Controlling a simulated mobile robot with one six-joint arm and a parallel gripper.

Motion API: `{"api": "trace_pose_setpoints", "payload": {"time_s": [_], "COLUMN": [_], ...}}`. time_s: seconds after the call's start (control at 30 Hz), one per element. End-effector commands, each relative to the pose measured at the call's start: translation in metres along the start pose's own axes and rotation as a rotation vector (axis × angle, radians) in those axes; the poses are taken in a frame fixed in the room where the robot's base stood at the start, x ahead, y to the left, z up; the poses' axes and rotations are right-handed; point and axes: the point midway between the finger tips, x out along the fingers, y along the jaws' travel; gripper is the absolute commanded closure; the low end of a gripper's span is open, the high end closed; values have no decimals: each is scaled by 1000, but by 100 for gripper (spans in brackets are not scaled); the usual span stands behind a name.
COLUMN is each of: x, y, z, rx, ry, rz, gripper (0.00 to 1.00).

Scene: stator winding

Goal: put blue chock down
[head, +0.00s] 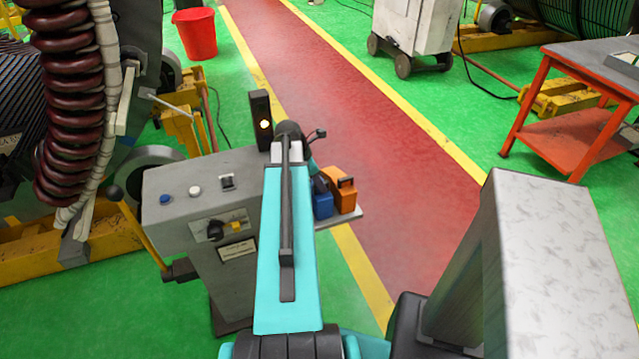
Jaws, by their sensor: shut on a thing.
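The blue chock (323,205) is in the head view, just right of my teal arm, at the small grey side shelf (349,217) of the control console. My gripper (319,185) points down at the top of the blue chock and is shut on it. My arm hides much of the gripper and the chock's left side. I cannot tell whether the chock's underside touches the shelf. An orange chock (345,197) with a dark handle stands on the shelf, close to the right of the blue one.
The grey control console (190,215) with buttons stands left of my arm. A dark post with a lit lamp (261,120) rises behind it. A large coil machine (75,110) fills the left. An orange table (570,130) stands far right. The red walkway (410,170) is clear.

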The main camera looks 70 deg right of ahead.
Motion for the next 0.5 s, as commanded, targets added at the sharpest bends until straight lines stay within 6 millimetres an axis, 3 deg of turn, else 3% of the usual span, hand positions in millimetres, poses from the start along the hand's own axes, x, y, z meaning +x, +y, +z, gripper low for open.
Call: {"api": "trace_pose_setpoints", "payload": {"time_s": [0.4, 0.43, 0.5], "x": [2, 2, 2], "y": [0, 0, 0], "z": [0, 0, 0], "rx": [1, 1, 1], "ry": [-2, 0, 0], "rz": [2, 1, 1], "gripper": [100, 81, 69]}}
